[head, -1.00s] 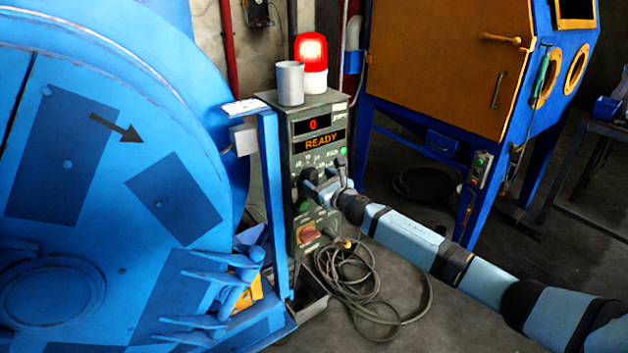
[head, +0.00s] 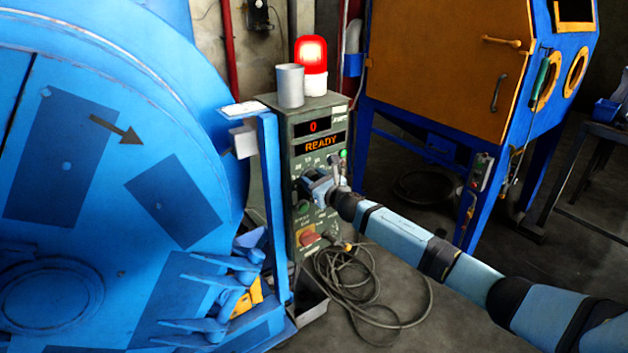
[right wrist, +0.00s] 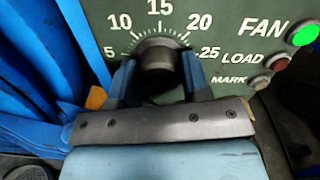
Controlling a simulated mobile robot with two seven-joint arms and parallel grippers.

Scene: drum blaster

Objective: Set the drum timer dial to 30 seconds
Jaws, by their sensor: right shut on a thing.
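The timer dial (right wrist: 158,60) is a dark round knob on the green control panel, under a white scale marked 5, 10, 15, 20 and 25. The 30 mark and the dial's pointer are hidden. My right gripper (right wrist: 158,80) is shut on the dial, one blue finger on each side. In the head view my right gripper (head: 318,184) is at the front of the control box (head: 312,225) and covers the dial. The box's displays read 0 (head: 313,127) and READY (head: 320,145). My left gripper is not in view.
The large blue drum (head: 110,170) and its blue post (head: 272,200) stand close left of the box. A lit red beacon (head: 311,55) and a grey cup (head: 290,85) are on top. A green FAN button (right wrist: 303,32) is right of the dial. A coiled cable (head: 360,290) lies on the floor.

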